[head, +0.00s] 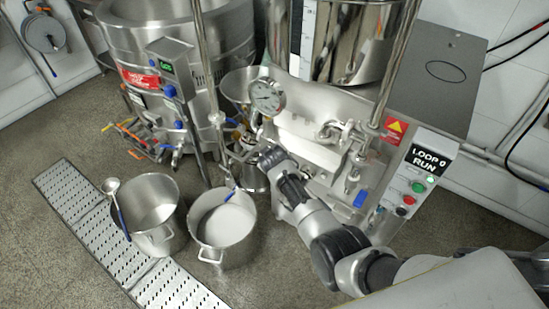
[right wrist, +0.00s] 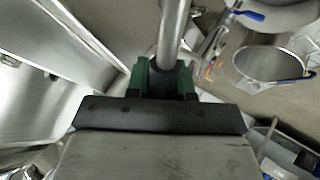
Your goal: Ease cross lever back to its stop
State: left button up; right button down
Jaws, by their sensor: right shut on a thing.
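My right gripper (head: 265,157) is at the front of the mill, just below the round pressure gauge (head: 266,96). In the right wrist view its green-padded fingers (right wrist: 162,82) are shut around the dark end of a straight metal bar, which I take to be the cross lever (right wrist: 173,35). The bar runs away from the fingers toward the top of that view. In the head view the gripper and nearby fittings hide much of the lever, and I cannot make out its stop. My left gripper is in neither view.
Two steel pots stand on the floor, one empty-looking (head: 152,212) with a ladle (head: 112,187) and one with white contents (head: 222,226). A control box (head: 420,175) reads "LOOP 0 RUN". A perforated drain cover (head: 95,230) crosses the floor. A large steel vessel (head: 120,50) stands behind.

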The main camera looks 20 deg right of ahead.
jog(key=shift+f, duration=0.1)
jog(key=c, duration=1)
grip_release()
jog(key=shift+s+a+r, duration=0.1)
jog(key=shift+s+r, duration=0.15)
jog(key=shift+r, duration=0.05)
jog(key=p+v, duration=0.2)
jog(key=v, duration=0.8)
